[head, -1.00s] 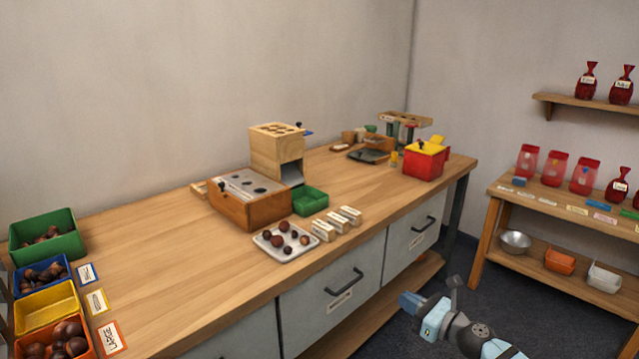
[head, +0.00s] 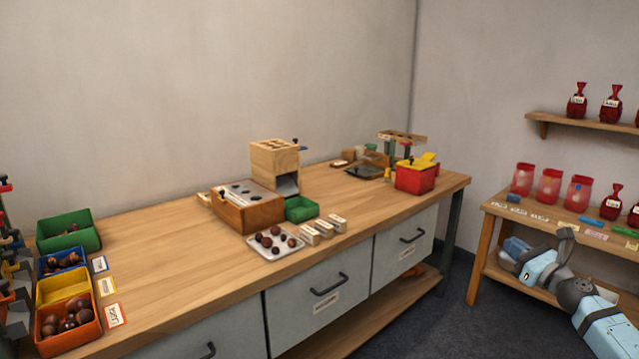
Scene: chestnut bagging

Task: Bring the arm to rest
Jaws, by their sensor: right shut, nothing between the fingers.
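My right arm comes in from the lower right, in front of the side shelf table (head: 484,236). Its gripper (head: 513,248) is shut and empty, its blue fingertips pointing left beside the front of that table. It is clear of the workbench (head: 170,258), out past its right end. The grey and light-blue wrist hides part of the side table's lower shelf. My left gripper does not show.
The workbench holds a wooden box with holes (head: 249,205), a wooden hopper (head: 275,165), a chestnut tray (head: 275,243), a red box (head: 415,178) and coloured bins (head: 68,230) at left. Red bags (head: 577,104) stand on the wall shelf. Dark floor lies between the tables.

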